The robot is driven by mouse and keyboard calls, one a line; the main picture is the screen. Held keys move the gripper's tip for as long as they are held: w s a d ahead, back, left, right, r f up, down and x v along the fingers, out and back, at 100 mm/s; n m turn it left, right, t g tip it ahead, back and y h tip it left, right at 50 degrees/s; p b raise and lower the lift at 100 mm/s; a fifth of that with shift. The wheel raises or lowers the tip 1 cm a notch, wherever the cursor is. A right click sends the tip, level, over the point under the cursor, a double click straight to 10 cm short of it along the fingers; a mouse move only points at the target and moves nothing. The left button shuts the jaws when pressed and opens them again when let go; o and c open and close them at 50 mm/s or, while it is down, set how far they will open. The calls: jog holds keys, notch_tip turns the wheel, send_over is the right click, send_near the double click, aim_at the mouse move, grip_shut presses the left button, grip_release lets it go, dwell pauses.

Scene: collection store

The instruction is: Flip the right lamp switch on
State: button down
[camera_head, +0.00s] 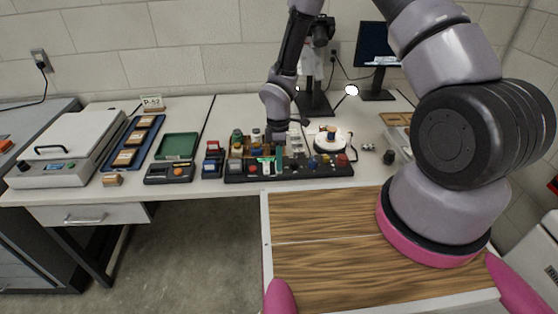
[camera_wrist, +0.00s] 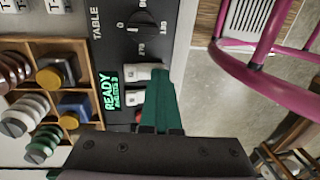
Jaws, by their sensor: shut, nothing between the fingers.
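A black control panel (camera_wrist: 120,45) fills the upper middle of the wrist view. Two pale rocker switches sit side by side on it, an upper one (camera_wrist: 138,72) and a lower one (camera_wrist: 131,97), next to a lit green READY display (camera_wrist: 108,91). The lower switch has a small red mark; their labels and positions are not readable. My gripper (camera_wrist: 160,75) is shut and empty, its green fingers overlapping the switches' right edges. Contact cannot be told.
A TABLE knob (camera_wrist: 140,24) lies above the switches in the wrist view. A wooden rack (camera_wrist: 58,50) of knobbed parts is at left. In the head view, a small bright lamp head (camera_head: 351,90) stands behind, and a green tray (camera_head: 178,146) lies left. A wood-topped cart (camera_head: 320,235) is in front.

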jog(key=shift+w, duration=0.15)
jog(key=shift+w+r, duration=0.25)
jog(key=shift+w, duration=0.4)
jog(key=shift+r, duration=0.1)
jog(key=shift+r, duration=0.35)
notch_tip(320, 180, up, 13)
jog(key=s, duration=0.2)
